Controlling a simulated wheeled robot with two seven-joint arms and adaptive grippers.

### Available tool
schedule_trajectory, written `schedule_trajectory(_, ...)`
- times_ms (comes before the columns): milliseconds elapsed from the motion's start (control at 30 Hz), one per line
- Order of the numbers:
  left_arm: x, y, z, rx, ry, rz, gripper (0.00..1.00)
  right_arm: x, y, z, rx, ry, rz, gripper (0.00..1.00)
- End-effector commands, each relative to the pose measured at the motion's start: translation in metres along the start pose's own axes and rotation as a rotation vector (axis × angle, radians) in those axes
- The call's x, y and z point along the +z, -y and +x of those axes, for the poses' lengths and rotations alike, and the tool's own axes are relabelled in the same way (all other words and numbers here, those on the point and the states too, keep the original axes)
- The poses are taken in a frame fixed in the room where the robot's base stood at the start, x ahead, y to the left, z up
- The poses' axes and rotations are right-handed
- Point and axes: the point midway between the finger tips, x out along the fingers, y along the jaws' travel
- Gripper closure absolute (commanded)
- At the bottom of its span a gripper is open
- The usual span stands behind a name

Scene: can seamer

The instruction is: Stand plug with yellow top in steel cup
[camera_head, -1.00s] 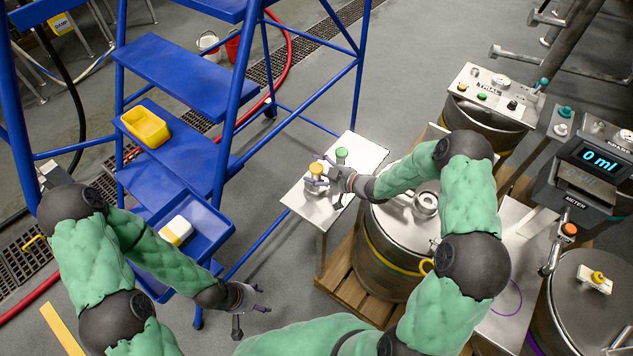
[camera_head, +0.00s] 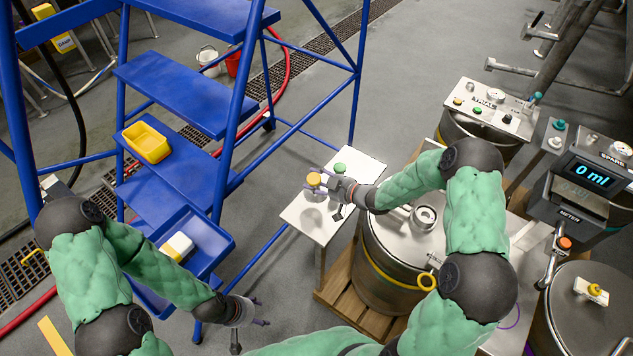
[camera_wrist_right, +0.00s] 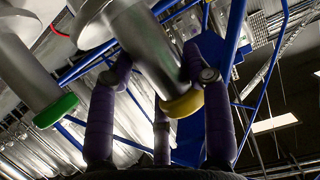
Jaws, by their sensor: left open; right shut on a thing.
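The plug with the yellow top (camera_head: 314,179) is upright at the left of the small white table (camera_head: 352,205). My right gripper (camera_head: 325,187) is shut on it from the right. In the right wrist view its yellow top (camera_wrist_right: 183,104) and steel body show between the purple fingers (camera_wrist_right: 165,110). A round steel form (camera_wrist_right: 92,22) is close to the plug's far end; I cannot tell whether it is the steel cup or whether the plug is inside it. My left gripper (camera_head: 258,311) is open and empty, low beside the blue steps.
A green-topped plug (camera_head: 340,168) stands just behind on the table. A steel keg (camera_head: 385,250) with a hollow steel fitting (camera_head: 423,217) stands at right. The blue step ladder (camera_head: 185,95) bears a yellow bin (camera_head: 147,145). A meter (camera_head: 590,185) is at far right.

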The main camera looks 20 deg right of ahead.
Motion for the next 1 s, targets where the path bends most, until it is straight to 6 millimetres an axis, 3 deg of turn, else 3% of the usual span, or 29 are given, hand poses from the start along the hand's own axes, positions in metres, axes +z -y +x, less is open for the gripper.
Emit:
schedule_trajectory(33,0.0,-0.003,-0.007,0.0,0.0,0.0,0.4,-0.014,0.007,-0.011,0.0,-0.003,-0.003,1.0)
schedule_trajectory(200,0.001,-0.007,-0.019,0.0,0.0,0.0,0.4,-0.041,0.033,-0.04,0.0,-0.002,-0.002,1.0)
schedule_trajectory(500,0.001,-0.01,-0.029,0.0,0.0,0.0,0.4,-0.05,0.083,-0.081,0.0,-0.002,-0.001,1.0)
schedule_trajectory(733,0.001,-0.011,-0.032,0.0,0.0,0.0,0.4,-0.053,0.1,-0.094,0.001,-0.002,-0.001,1.0)
schedule_trajectory(1000,0.001,-0.011,-0.032,0.0,0.0,0.0,0.4,-0.055,0.104,-0.094,0.025,-0.002,0.008,1.0)
